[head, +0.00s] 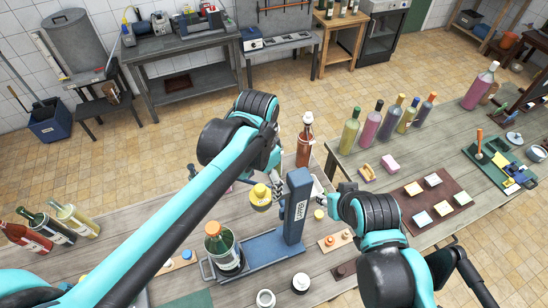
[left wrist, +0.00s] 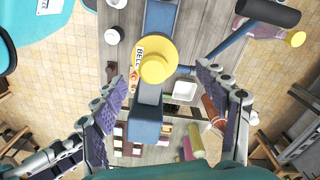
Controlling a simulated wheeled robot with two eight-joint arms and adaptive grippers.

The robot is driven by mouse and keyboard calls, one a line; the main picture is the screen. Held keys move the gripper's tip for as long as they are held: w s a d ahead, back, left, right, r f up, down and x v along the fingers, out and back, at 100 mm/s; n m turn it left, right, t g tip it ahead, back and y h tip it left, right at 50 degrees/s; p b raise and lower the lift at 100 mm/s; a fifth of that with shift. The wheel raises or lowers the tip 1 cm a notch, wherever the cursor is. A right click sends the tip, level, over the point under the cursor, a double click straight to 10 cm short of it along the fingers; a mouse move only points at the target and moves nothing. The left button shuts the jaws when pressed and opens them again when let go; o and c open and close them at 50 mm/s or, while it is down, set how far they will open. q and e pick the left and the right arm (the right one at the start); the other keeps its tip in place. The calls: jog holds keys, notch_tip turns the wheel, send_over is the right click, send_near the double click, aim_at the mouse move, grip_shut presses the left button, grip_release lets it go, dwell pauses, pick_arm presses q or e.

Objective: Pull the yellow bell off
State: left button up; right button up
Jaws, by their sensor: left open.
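The yellow bell (head: 261,196) sits at the side of the blue press post (head: 297,208) on the near table. In the left wrist view the bell (left wrist: 158,61) is a round yellow cap with a smaller disc on top, and a BELL label shows beside it. My left gripper (left wrist: 170,84) is open, its purple-padded fingers spread on either side of the post, with the bell between and ahead of them, apparently untouched. In the head view this gripper (head: 271,182) is small and partly hidden by its arm. My right gripper (head: 323,197) is only partly visible right of the post.
A bottle with an orange cap (head: 223,247) stands at the press base. A red-brown bottle (head: 305,140) stands behind the post. White jars (head: 301,283) and a wooden strip (head: 336,241) lie near it. Several bottles line the right table.

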aim_at(261, 199)
pick_arm(q)
jog(key=shift+f, duration=0.25)
jog(key=s+f, duration=0.1)
jog(key=s+a+f, duration=0.1)
jog(key=f, duration=0.1)
jog(key=shift+f, duration=0.1)
jog(key=f, duration=0.1)
jog(key=w+f, duration=0.1)
jog(key=f, duration=0.1)
jog(key=shift+w+d+f, duration=0.15)
jog(key=shift+w+d, duration=0.05)
jog(key=shift+d, duration=0.15)
jog(key=shift+f, duration=0.15)
jog(key=shift+s+a, duration=0.25)
jog(key=shift+s, duration=0.15)
jog(key=shift+w+d, duration=0.15)
jog(key=shift+w, duration=0.05)
jog(key=c, duration=1.4)
jog(key=o, duration=1.4)
pick_arm(e)
jog(key=shift+s+a+r, duration=0.3)
jog(key=shift+s+r, duration=0.15)
jog(key=shift+s, duration=0.1)
